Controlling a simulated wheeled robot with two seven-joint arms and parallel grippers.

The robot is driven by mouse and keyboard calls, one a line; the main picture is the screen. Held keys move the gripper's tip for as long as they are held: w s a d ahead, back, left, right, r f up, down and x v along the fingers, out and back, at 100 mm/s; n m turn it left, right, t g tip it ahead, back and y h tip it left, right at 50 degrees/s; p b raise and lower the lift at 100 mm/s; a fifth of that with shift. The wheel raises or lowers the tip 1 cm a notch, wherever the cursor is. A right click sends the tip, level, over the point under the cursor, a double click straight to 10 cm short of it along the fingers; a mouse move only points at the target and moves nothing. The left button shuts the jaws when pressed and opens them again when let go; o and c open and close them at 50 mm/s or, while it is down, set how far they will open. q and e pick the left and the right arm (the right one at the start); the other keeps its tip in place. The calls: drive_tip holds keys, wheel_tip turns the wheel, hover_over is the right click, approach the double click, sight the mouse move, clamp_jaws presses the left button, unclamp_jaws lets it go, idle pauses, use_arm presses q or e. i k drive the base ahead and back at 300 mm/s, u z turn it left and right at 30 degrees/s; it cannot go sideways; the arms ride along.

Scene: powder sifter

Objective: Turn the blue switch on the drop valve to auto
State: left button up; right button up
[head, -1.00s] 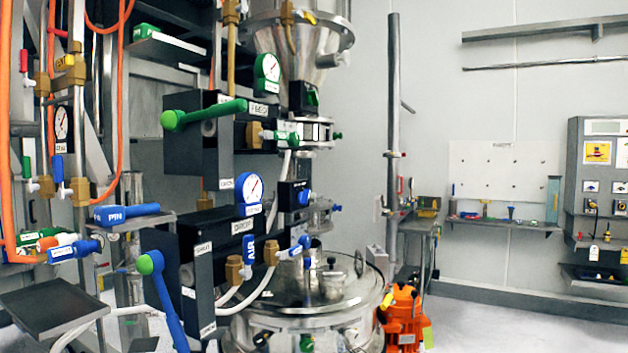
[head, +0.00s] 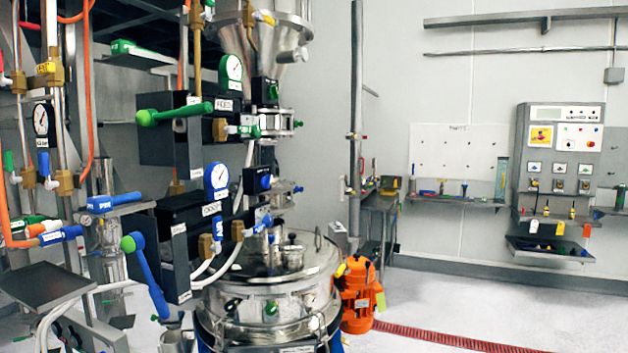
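The drop valve assembly stands left of centre in the head view. Its dark box (head: 178,247) carries a label that seems to read DROP, and a gauge with a blue rim (head: 217,181) sits above it. A long blue lever (head: 151,283) with a green ball end angles down on its left. A small black switch box with a blue knob (head: 265,182) sits just right of the gauge, above the steel vessel (head: 268,290). The knob's setting and markings are too small to read. Neither of my grippers is in view.
A similar box with a green lever (head: 175,113) is above. Pipes and hoses crowd the left, beside a dark tray (head: 43,287). An orange motor (head: 358,295) stands right of the vessel. A control panel (head: 560,170) is on the right wall. The floor at right is clear.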

sight(266, 182)
drive_tip(key=z, duration=0.2)
drive_tip(key=i, duration=1.5)
drive_tip(key=u, duration=0.55)
